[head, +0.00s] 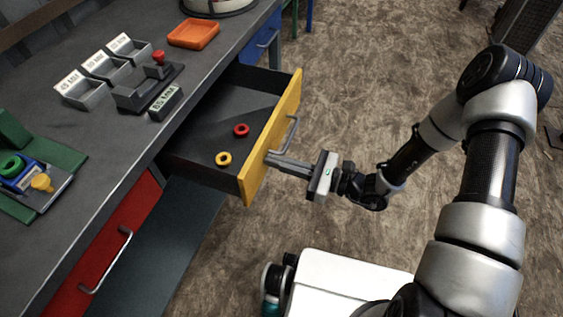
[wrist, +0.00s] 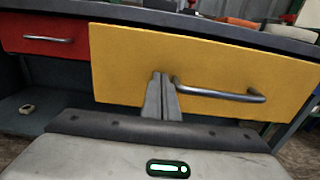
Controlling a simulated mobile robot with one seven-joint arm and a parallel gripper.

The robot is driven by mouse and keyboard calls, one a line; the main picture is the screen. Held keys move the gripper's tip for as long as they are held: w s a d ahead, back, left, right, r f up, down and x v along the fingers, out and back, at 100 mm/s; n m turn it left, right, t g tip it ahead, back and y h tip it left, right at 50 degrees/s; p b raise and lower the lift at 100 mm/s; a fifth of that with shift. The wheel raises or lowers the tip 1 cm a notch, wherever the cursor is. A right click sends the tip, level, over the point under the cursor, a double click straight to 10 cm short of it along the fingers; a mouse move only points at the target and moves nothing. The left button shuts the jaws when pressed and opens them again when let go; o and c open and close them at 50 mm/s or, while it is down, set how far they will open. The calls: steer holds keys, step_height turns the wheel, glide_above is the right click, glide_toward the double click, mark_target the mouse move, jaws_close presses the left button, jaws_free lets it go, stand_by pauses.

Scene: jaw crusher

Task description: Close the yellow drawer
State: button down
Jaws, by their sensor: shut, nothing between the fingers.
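The yellow drawer (head: 270,142) is pulled out from under the grey workbench, and its dark inside shows in the head view. A red ring (head: 241,130) and a yellow ring (head: 223,158) lie in it. Its yellow front with a grey bar handle also fills much of the wrist view (wrist: 130,65). My gripper (head: 270,158) is shut and empty, its fingertips at the drawer front beside the handle's near end. In the wrist view the closed fingers (wrist: 160,80) overlap the front just left of the handle; I cannot tell for sure whether they touch it.
A red drawer (head: 105,245) with a handle sits shut at the left, and a blue drawer (head: 262,38) is beyond. On the bench (head: 110,150) are several small grey bins, an orange tray (head: 194,33) and a green fixture (head: 60,165).

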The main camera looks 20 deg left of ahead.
steer(key=a, duration=0.7)
steer(key=w+a, duration=0.1)
steer(key=a, duration=1.4)
steer(key=shift+w+a, duration=0.15)
steer(key=shift+w, duration=0.2)
steer(key=shift+a, duration=0.6)
steer(key=shift+w+a+r, duration=0.1)
steer(key=shift+a+r, duration=0.1)
steer(key=shift+r, duration=0.1)
steer(key=shift+w+d, duration=0.1)
steer(key=shift+d, duration=0.4)
steer(key=d+p, duration=0.1)
steer(key=d, duration=0.3)
steer(key=s+d+p, duration=0.1)
steer(key=d, duration=0.8)
steer(key=shift+s+d+f+p, duration=0.2)
steer(key=shift+d+f+p, duration=0.1)
steer(key=shift+p, duration=0.1)
